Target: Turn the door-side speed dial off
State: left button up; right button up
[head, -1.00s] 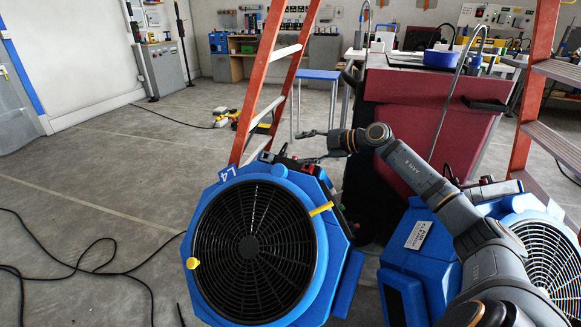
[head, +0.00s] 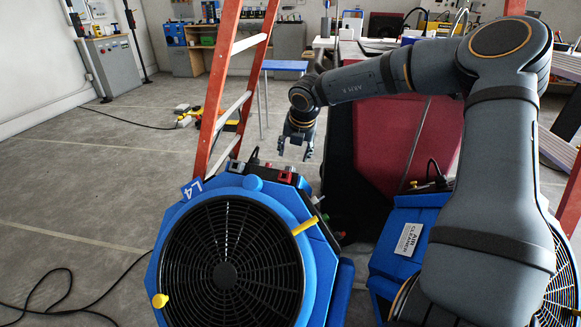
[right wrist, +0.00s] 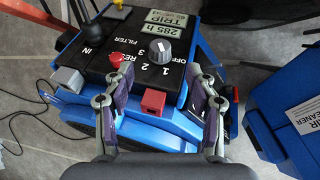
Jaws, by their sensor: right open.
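My right gripper (head: 295,152) points down, open, just above the control panel of the blue L4 air machine (head: 172,225). In the right wrist view, a grey speed dial (right wrist: 160,52) with OFF, 1, 2 and 3 printed around it stands on the black panel (right wrist: 130,75). My right gripper (right wrist: 158,80) shows there with its fingers spread; the dial lies beyond and between the fingertips, and I see no contact. I cannot tell which number the dial points to. I cannot tell from these frames which machine is door-side. My left gripper is not in view.
A red square button (right wrist: 153,101) and red knob (right wrist: 115,58) sit near the dial. A second blue air cleaner (head: 402,215) stands at right, partly behind my right arm. An orange ladder (head: 213,95) rises behind the L4 machine. Black cable (head: 62,290) lies at left; open floor lies beyond.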

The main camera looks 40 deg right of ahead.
jog(key=b+x, duration=0.2)
jog(key=x, duration=0.6)
jog(key=shift+f, duration=0.15)
jog(key=c, duration=1.1)
jog(key=shift+c, duration=0.2)
